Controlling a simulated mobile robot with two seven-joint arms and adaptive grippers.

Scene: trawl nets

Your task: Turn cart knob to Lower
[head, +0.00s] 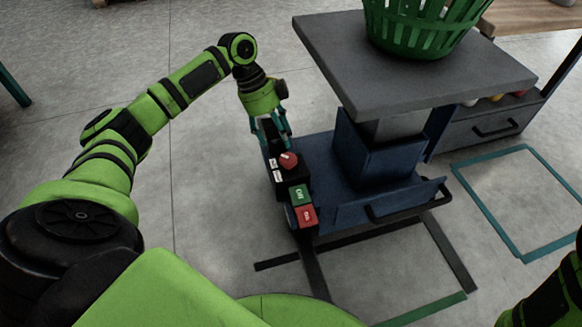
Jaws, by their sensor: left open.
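The cart (355,192) is blue with a grey top plate (410,75) on a central column. A black control box on its left side carries a red knob (288,160) with small white labels beside it. A green button (299,194) and a red button (306,216) sit below the knob; their lettering is too small to read surely. My left gripper (272,135) is open and points down just above and behind the knob, close to the box. I cannot tell whether its fingers touch the knob. My right gripper is out of view; only part of my right arm shows at the lower right.
A green basket (418,25) stands on the cart's top plate. A black handle (405,205) juts from the cart's front. Dark and green tape lies on the floor around the cart, and a teal outline (487,217) lies to the right. A drawer unit (487,128) stands behind.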

